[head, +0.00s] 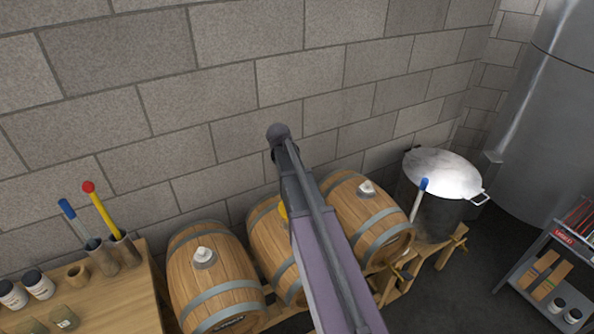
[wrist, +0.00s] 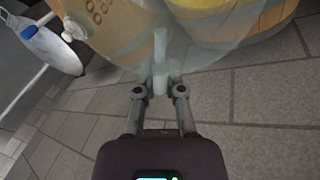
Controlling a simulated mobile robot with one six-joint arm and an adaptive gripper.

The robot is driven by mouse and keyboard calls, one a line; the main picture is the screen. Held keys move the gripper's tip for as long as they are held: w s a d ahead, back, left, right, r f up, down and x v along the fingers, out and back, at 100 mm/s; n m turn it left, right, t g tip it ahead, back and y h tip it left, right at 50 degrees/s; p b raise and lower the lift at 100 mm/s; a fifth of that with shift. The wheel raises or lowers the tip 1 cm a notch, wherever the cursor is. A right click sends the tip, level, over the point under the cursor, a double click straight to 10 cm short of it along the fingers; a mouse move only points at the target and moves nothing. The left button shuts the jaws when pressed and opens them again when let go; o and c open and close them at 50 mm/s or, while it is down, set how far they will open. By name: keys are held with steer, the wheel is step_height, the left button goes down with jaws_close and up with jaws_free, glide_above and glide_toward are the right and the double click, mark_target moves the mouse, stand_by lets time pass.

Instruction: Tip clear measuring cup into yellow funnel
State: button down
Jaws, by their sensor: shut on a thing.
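In the wrist view the clear measuring cup (wrist: 130,58) is a large see-through shape ahead of my gripper (wrist: 161,88). Its pale upright handle (wrist: 160,50) sits between my fingertips, and the gripper is shut on it. The yellow funnel (wrist: 215,40) shows through or just beyond the cup at the top right, by a barrel. I cannot tell the height gap between cup and funnel, or what the cup holds. In the head view only a sliver of the yellow funnel (head: 283,210) shows beside my arm, over the middle barrel; gripper and cup are hidden.
Wooden barrels (head: 213,280) lie in a row on a wooden rack against a block wall (head: 230,90). A steel pot (head: 440,205) with a blue-tipped tool stands right. A wooden bench (head: 120,305) with jars and brushes is left. A metal shelf (head: 535,260) is far right.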

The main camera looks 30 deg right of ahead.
steer(key=shift+r+t+y+p, duration=0.25)
steer(key=shift+y+p, duration=0.15)
steer(key=shift+y, duration=0.45)
steer(key=shift+r+t+y+p, duration=0.25)
steer(key=shift+y+p, duration=0.15)
steer(key=shift+y, duration=0.45)
steer(key=shift+f, duration=0.1)
